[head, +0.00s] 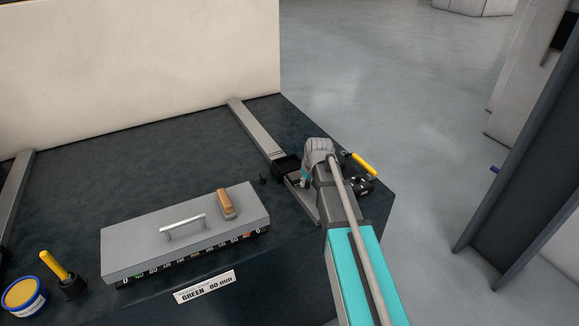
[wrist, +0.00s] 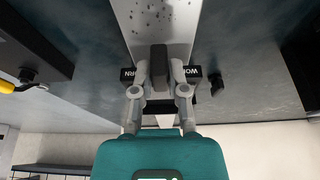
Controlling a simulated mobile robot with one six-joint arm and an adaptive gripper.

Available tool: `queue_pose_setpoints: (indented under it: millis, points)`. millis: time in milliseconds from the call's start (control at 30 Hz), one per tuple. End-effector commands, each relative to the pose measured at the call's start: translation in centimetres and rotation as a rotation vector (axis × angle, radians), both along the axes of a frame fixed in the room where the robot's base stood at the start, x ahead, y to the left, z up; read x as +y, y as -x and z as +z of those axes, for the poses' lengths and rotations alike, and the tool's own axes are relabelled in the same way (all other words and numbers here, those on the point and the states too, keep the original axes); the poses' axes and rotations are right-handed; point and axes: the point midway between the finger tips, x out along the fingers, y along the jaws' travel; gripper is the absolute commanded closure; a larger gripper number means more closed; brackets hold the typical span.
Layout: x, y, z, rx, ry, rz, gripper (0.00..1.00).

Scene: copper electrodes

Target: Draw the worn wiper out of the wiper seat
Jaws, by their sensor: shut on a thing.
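In the wrist view my gripper (wrist: 161,80) is shut on a dark upright block, the worn wiper (wrist: 160,66). A finger lies on each side of it. A black piece with pale upside-down lettering (wrist: 193,73), partly readable as "WORN", shows on both sides of the fingers. The fingers hide its middle. A grey metal strip with dark specks (wrist: 155,20) runs beyond the wiper. In the head view my arm hides the fingertips and most of the wiper. A black block (head: 286,165) shows beside my gripper at the end of a grey rail. I cannot tell how deep the wiper sits in its seat.
A grey lidded box (head: 135,244) with a handle and a wooden-backed brush (head: 226,204) stands left on the dark bench. A yellow-handled tool (head: 359,163) lies close right of my gripper. A blue tub (head: 24,296) stands front left. A small dark knob (wrist: 217,84) is near the fingers.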

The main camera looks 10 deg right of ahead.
Motion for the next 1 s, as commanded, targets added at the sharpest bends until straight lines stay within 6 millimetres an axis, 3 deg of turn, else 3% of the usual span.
queue_pose_setpoints:
  millis: [400, 1000]
  points:
    - [-0.4, 1.4, 0.0, 0.0, 0.0, 0.0, 1.0]
    - [-0.5, 1.6, 0.0, 0.0, 0.0, 0.0, 1.0]
